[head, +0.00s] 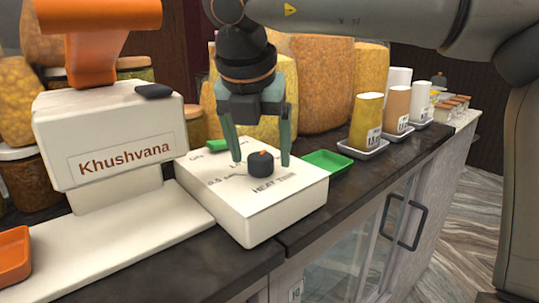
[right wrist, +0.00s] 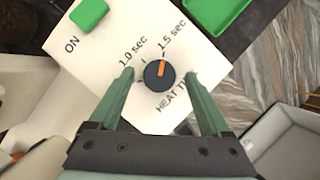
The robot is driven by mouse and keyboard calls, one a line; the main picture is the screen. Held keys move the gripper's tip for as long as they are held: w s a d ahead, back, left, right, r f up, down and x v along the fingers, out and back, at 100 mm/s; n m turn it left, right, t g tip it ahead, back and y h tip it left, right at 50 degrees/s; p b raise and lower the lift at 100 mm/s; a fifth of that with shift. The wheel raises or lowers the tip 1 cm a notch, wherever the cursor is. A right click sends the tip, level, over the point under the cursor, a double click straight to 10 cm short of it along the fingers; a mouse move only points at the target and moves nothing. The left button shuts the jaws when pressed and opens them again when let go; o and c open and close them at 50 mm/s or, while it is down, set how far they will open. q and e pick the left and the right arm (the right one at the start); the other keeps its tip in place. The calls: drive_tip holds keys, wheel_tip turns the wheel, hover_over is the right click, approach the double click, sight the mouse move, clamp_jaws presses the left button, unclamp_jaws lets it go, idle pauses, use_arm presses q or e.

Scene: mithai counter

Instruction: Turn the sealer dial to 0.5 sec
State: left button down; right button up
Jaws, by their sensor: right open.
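The heat sealer (head: 290,196) is a white box on the dark counter. Its black dial (head: 261,164) has an orange pointer mark. In the right wrist view the dial (right wrist: 159,75) has its mark pointing up, toward the start of the "1.5 sec" label, with "1.0 sec" to the left. In the head view a "0.5 sec" label shows left of the dial. My right gripper (head: 262,162) points down with open fingers on either side of the dial, with gaps visible in the wrist view (right wrist: 159,74). My left gripper is not in view.
A white "Khushvana" machine (head: 110,135) stands left of the sealer. A green button (right wrist: 89,14) sits by "ON" on the sealer. A green tray (head: 325,162) lies behind it to the right.

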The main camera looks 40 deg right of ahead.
drive_tip(key=shift+w+f, duration=0.1)
drive_tip(key=shift+f, duration=0.25)
drive_tip(key=shift+c, duration=0.4)
clamp_jaws()
